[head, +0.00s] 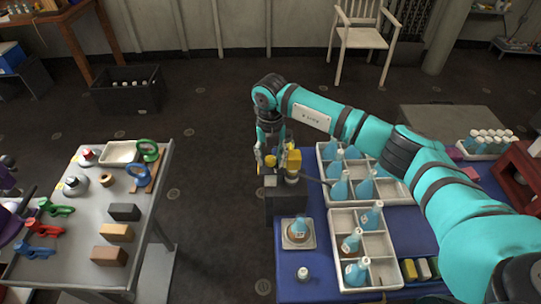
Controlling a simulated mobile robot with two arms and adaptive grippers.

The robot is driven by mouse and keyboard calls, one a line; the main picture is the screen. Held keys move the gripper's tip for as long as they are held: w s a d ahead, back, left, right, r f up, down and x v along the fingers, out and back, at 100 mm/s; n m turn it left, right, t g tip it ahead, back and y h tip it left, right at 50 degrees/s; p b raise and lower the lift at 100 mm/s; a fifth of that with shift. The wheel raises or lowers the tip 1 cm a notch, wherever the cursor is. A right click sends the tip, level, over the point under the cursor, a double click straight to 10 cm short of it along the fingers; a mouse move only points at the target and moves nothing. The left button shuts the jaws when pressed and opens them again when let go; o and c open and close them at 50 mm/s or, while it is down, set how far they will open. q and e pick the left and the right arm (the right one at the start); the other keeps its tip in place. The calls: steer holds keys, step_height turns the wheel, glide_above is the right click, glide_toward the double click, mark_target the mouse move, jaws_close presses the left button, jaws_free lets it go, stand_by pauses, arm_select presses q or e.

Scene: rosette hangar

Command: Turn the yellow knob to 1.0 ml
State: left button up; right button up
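A small dispenser with yellow parts stands on a dark block (287,201) at the left edge of the blue table. Its larger yellow part (294,160) shows just right of my gripper. A smaller round yellow piece, which looks like the knob (270,161), shows at the fingertips. My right gripper (270,157) points down over it, its fingers on either side. At this size I cannot tell whether they touch it, and the knob's scale is unreadable. A flask with a blue label (299,228) sits on a square plate (297,243) in front.
White divided crates (341,222) with blue-labelled flasks stand right of the dispenser, under and beside my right arm. A small white-capped jar (303,273) stands at the table's front. A grey table (78,230) with clamps and blocks is left, across open floor.

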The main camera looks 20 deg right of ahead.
mark_target(271, 159)
step_height(271, 159, up, 12)
stand_by(0.4)
stand_by(0.4)
